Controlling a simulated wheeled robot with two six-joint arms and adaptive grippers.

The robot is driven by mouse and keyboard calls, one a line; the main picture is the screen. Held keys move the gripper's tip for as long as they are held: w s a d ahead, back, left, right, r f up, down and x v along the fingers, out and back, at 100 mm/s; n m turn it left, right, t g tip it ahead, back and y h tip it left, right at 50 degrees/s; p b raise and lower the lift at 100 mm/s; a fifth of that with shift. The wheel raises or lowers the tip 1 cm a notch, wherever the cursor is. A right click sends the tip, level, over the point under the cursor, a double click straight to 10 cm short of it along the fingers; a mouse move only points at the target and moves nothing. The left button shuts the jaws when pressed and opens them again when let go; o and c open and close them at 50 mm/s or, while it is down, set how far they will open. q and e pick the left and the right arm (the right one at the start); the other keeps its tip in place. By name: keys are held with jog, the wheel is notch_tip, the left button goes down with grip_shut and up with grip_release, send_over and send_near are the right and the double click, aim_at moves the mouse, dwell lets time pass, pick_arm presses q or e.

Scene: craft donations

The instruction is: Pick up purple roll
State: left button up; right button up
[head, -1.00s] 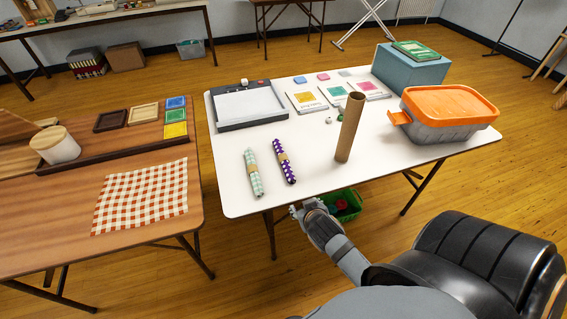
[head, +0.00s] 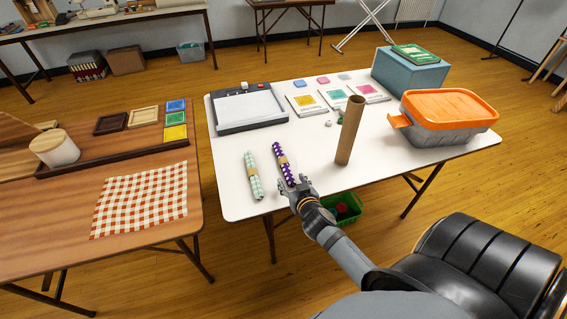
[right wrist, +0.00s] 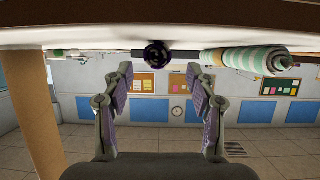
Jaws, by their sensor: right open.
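The purple roll (head: 284,165), dotted white with a tan band round its middle, lies near the front edge of the white table (head: 310,185). In the right wrist view its dark round end (right wrist: 157,53) shows above and between the fingertips. My right gripper (head: 298,187) is open at the near end of the purple roll, by the table's front edge. In the right wrist view the open fingers (right wrist: 159,78) hold nothing between them. My left gripper is not in view.
A mint and white roll (head: 253,174) lies just left of the purple one. A brown cardboard tube (head: 350,130) stands upright to the right. Beyond are an orange-lidded bin (head: 445,112) and a paper trimmer (head: 248,107). A green crate (head: 350,207) sits below.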

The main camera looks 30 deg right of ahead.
aim_at(290, 177)
jog(key=x, duration=0.5)
jog(key=shift+d, duration=0.2)
jog(key=shift+c, duration=1)
grip_shut()
